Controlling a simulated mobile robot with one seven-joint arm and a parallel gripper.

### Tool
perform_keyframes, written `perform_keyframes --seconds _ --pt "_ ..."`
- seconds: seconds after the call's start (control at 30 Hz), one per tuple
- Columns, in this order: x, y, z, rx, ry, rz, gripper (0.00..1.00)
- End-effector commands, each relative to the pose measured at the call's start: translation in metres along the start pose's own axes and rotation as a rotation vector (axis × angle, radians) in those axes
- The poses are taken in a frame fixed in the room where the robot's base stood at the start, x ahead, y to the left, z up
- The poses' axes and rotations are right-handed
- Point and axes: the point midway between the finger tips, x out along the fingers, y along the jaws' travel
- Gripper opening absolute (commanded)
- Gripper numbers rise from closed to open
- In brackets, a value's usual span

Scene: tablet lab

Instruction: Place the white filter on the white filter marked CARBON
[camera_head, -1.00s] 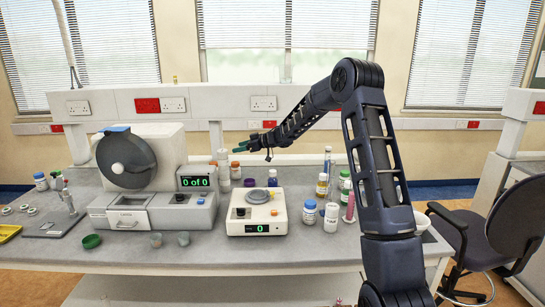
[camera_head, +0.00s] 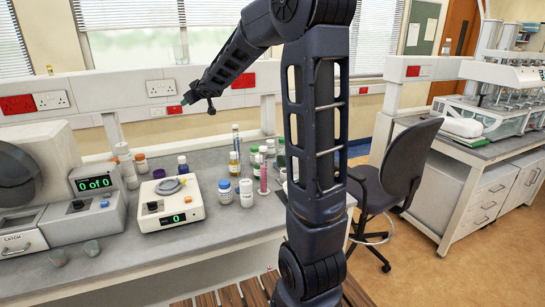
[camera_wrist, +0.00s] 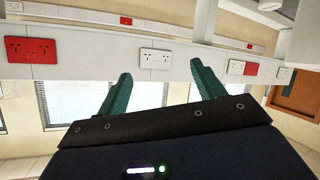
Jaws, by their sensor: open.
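No white filter and no CARBON marking can be made out in either view now. My gripper (camera_head: 186,101) is raised above the back of the lab bench (camera_head: 200,230), on the left half of the head view. In the wrist view its two green fingers (camera_wrist: 161,70) stand wide apart with nothing between them. Behind them are a wall rail with sockets and window blinds. The left end of the bench lies outside the head view.
Several bottles (camera_head: 246,192) stand to the right. A chair (camera_head: 395,180) and another bench (camera_head: 505,150) are farther right.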

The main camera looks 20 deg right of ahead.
Motion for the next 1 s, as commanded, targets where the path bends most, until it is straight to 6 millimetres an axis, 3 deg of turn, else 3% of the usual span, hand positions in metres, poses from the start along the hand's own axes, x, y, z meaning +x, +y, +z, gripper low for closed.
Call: perform_keyframes --seconds 0.03,0.2,0.47,0.67,0.8,1.0 --pt "-0.022 0.010 0.005 0.015 -0.028 0.044 0.68" --pt "-0.089 0.034 0.036 0.076 -0.148 0.170 0.68" --pt "-0.193 0.042 0.100 0.198 -0.349 0.280 0.68" --pt "-0.269 0.023 0.155 0.308 -0.505 0.290 0.68" --pt "-0.318 -0.002 0.194 0.387 -0.609 0.257 0.68" --pt "-0.372 -0.044 0.238 0.480 -0.722 0.170 0.68"
